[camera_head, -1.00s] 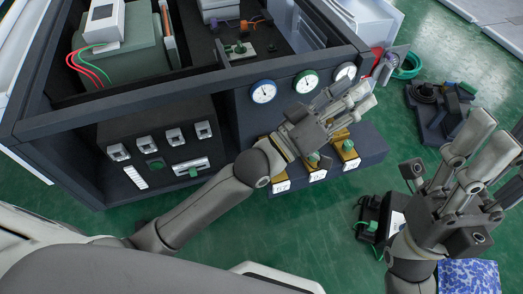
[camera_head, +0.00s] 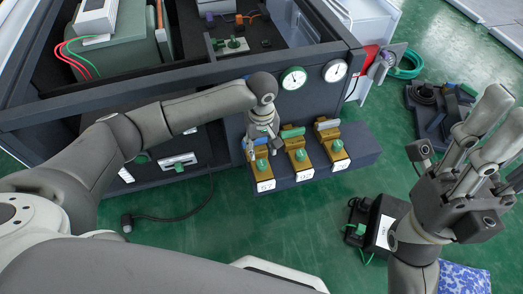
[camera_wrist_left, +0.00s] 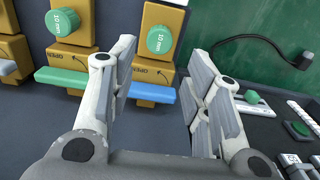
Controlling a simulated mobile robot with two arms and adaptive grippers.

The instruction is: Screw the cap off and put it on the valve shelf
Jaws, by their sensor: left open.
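Three brass valves stand in a row on the dark valve shelf (camera_head: 368,152), each with a green round cap; the leftmost cap (camera_head: 262,165) and middle cap (camera_head: 301,155) show in the head view. In the left wrist view, a green "10 mm" cap (camera_wrist_left: 160,40) sits on the valve with the blue handle (camera_wrist_left: 152,92). Another green cap (camera_wrist_left: 62,22) is on the valve with the green handle (camera_wrist_left: 62,77). My left gripper (camera_head: 260,140) is over the leftmost valve, open and empty, its fingers (camera_wrist_left: 165,85) around the blue handle's area. My right gripper (camera_head: 500,125) is open and empty at the right.
Round gauges (camera_head: 293,78) are on the cabinet front behind the valves. A black box (camera_head: 385,222) with a white label and a black fixture (camera_head: 440,112) lie on the green floor. A black cable with a plug (camera_head: 127,222) lies at left.

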